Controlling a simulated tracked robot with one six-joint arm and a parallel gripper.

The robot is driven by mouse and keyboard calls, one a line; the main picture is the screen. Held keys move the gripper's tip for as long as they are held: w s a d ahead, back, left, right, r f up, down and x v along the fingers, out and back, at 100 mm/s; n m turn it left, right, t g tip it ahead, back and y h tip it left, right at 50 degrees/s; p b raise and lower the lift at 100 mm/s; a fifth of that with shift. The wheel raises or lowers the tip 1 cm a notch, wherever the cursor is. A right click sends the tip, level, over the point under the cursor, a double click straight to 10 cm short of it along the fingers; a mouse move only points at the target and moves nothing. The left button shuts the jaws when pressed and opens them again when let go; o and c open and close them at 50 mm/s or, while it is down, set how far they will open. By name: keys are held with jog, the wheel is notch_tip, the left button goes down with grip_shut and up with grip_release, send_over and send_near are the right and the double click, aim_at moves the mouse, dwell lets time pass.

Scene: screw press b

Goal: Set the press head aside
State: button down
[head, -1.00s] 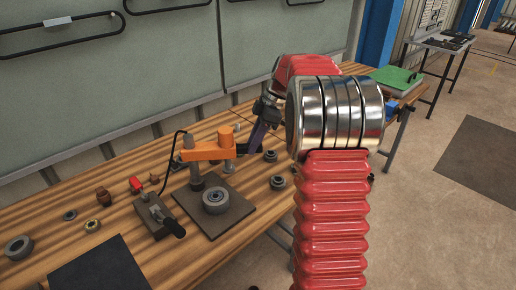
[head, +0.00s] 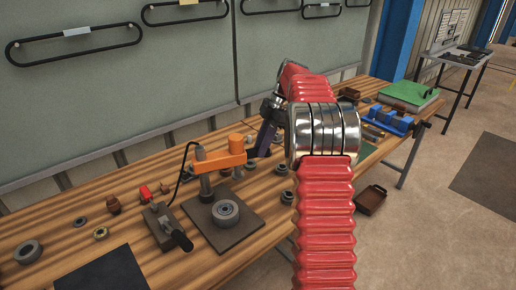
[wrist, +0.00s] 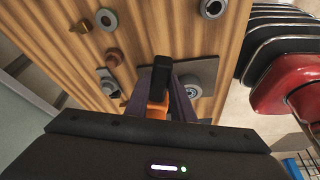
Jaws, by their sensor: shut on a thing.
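A round grey cup (head: 225,212) sits on the plate, below the arm. My gripper (head: 256,150) is shut on the right end of the press head. In the wrist view, the orange part (wrist: 155,111) and a dark end block (wrist: 160,75) lie between the dark purple fingers of my gripper (wrist: 152,101). Whether the head is clear of the column cannot be told.
A dark switch box (head: 163,225) with a cable stands left of the plate. Rings and small parts, including a brown knob (head: 113,204), lie further left. A dark mat (head: 102,272) lies at the front left. A blue fixture (head: 388,120) and green case (head: 408,95) stand at the far right.

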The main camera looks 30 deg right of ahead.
jog(key=shift+a, duration=0.1)
jog(key=c, duration=1.5)
grip_release()
jog(key=shift+v, duration=6.85)
jog(key=shift+w, duration=0.1)
